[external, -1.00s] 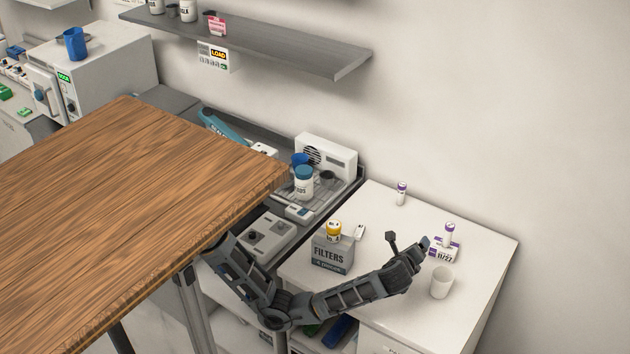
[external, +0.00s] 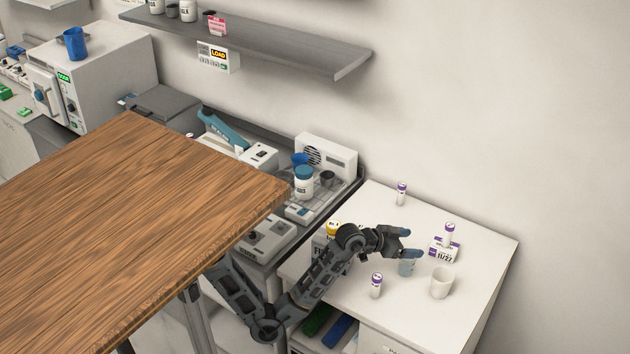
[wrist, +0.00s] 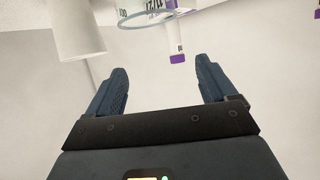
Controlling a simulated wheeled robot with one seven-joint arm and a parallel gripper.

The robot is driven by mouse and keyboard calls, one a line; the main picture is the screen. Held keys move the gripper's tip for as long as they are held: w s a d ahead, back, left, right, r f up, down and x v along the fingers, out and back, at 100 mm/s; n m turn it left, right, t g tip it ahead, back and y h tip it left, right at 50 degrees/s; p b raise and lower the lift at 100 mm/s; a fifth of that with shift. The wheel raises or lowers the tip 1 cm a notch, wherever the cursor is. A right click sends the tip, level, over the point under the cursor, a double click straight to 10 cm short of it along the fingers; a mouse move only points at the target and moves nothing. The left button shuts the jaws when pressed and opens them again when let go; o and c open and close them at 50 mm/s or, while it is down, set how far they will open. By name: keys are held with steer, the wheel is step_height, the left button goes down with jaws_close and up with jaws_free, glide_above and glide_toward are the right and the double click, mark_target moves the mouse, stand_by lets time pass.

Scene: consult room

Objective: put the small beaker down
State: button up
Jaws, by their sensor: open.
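The external view does not show whether a finger touches the beaker.
A purple-capped vial (external: 376,285) stands left of the beaker. The counter's right side is clear.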

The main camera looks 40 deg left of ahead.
mark_target(407, 264)
step_height(407, 264, down, 4)
steer(key=shift+r, duration=0.1)
step_height(407, 264, down, 3)
steer(key=shift+s+r, duration=0.1)
steer(key=shift+x, duration=1.55)
steer(key=shift+r, duration=0.15)
steer(key=c, duration=1.1)
